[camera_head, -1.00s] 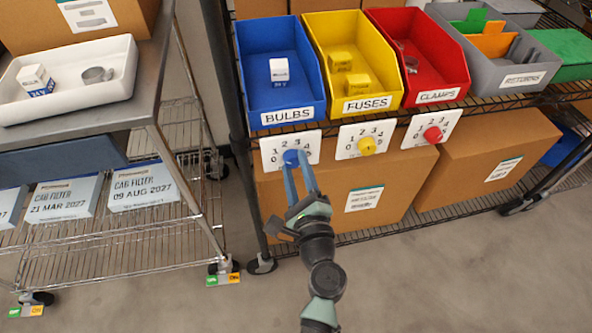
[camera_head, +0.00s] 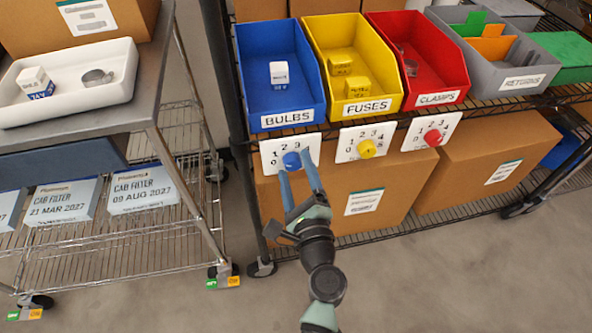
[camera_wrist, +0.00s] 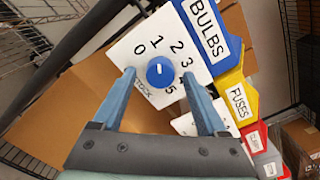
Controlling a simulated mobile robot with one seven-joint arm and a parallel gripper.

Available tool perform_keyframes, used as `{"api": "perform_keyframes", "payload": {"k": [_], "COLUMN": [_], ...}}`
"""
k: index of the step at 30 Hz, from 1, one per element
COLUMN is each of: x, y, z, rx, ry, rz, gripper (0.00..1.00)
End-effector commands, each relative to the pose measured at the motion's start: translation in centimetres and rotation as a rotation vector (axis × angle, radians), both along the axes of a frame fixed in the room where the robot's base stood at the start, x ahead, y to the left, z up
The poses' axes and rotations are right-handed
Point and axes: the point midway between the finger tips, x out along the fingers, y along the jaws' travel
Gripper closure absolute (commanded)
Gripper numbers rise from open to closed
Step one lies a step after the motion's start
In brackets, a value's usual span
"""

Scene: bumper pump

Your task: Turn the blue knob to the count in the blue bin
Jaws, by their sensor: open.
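The blue knob (camera_head: 291,160) sits on a white dial plate under the blue bin (camera_head: 279,118), labelled BULBS. One small white and blue box (camera_head: 279,72) shows inside the bin; the floor close behind the front wall is hidden. My gripper (camera_head: 292,165) is open, one finger on each side of the knob. In the wrist view, the knob (camera_wrist: 160,72) shows between and just beyond the open fingertips (camera_wrist: 158,76), with gaps beside it. Its white mark points up in that view, roughly toward the 1. The 4 is partly hidden by a finger.
A yellow knob (camera_head: 367,148) and a red knob (camera_head: 433,138) sit on similar plates to the right, under the yellow and red bins. Cardboard boxes (camera_head: 345,190) stand behind and below the plates. A wire cart (camera_head: 120,245) stands left. The floor in front is clear.

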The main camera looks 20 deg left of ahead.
Motion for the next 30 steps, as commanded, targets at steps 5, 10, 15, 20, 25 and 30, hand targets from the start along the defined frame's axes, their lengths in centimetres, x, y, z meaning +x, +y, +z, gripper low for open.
{"api": "perform_keyframes", "payload": {"k": [5, 10, 15, 20, 25, 30], "x": [-1.2, -4.0, -7.0, -9.3, -10.5, -10.7], "y": [-0.9, -2.8, -4.8, -6.4, -7.1, -7.3], "z": [-0.1, -0.1, -0.1, -0.1, -0.1, 0.0], "rx": [0.001, 0.000, 0.000, -0.001, 0.000, 0.000], "ry": [0.003, 0.004, 0.004, 0.003, 0.002, 0.001], "rz": [-0.002, -0.004, -0.004, -0.004, -0.001, -0.001], "gripper": [0.25, 0.25, 0.25, 0.25, 0.25, 0.25]}}
